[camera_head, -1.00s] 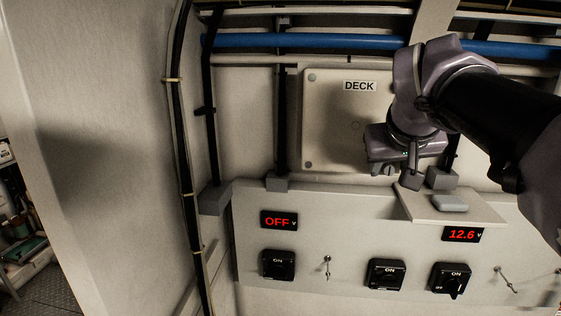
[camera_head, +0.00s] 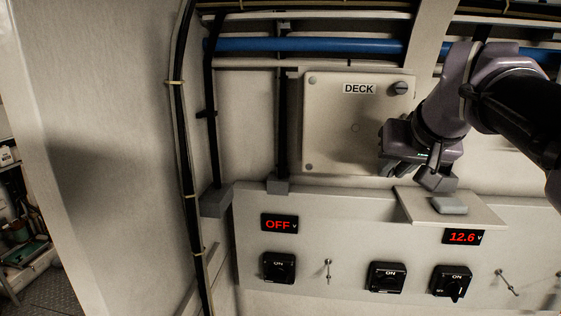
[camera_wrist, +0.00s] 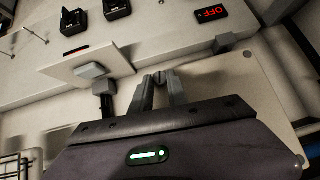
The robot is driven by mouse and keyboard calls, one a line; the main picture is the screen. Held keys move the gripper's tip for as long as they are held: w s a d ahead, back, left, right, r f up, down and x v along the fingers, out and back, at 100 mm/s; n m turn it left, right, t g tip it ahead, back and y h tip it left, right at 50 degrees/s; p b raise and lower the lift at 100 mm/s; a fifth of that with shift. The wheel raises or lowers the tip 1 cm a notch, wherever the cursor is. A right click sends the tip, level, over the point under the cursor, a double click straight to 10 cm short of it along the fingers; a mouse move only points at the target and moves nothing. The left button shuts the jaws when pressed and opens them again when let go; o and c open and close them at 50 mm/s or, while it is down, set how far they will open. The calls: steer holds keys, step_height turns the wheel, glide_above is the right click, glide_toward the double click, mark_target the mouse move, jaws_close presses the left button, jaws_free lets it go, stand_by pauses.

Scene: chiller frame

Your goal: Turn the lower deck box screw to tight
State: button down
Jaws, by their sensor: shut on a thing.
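The deck box (camera_head: 340,130) is a pale, square-cornered cover labelled DECK on the wall; its panel also shows in the wrist view (camera_wrist: 235,85). My gripper (camera_head: 388,167) is at the box's lower right corner. In the wrist view its two fingers (camera_wrist: 160,80) are shut on the lower screw, of which little shows between the tips. In the head view my gripper hides that screw, so its slot angle cannot be seen. The upper right screw (camera_head: 400,88) is large, dark and slotted.
Small screws sit at the box's upper left and lower left (camera_head: 309,167). Below, a small shelf (camera_head: 470,207) with a grey block (camera_head: 449,205) juts out close under my gripper. The lower panel has black rotary switches (camera_head: 386,277) and toggles. A blue pipe (camera_head: 310,45) runs above.

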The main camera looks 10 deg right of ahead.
steer(key=m+y+b, duration=0.1)
steer(key=d+m+t+y+b, duration=0.1)
steer(key=y+b, duration=0.1)
steer(key=shift+s+f, duration=0.1)
steer(key=shift+f, duration=0.3)
steer(key=m+y+b, duration=0.1)
steer(key=t+y+b, duration=0.1)
steer(key=b, duration=0.1)
steer(key=shift+d+f+m+t+y, duration=0.2)
steer(key=shift+f+m+t+y, duration=0.1)
steer(key=shift+m, duration=0.1)
steer(key=m+t+y+b, duration=0.1)
steer(key=b, duration=0.2)
steer(key=m+t+y+b, duration=0.1)
steer(key=b, duration=0.2)
steer(key=shift+s+d+f+y, duration=0.1)
steer(key=shift+d+f+y, duration=0.05)
steer(key=shift+f+y, duration=0.2)
steer(key=shift+m+t+y+b, duration=0.5)
steer(key=shift+m+b, duration=0.2)
steer(key=shift+b, duration=0.25)
steer(key=shift+r, duration=0.1)
steer(key=shift+r+y+b, duration=0.15)
steer(key=shift+y+b, duration=0.1)
steer(key=shift+b, duration=0.1)
steer(key=c, duration=1.7)
jaws_free()
steer(key=o, duration=0.4)
steer(key=shift+w, duration=0.2)
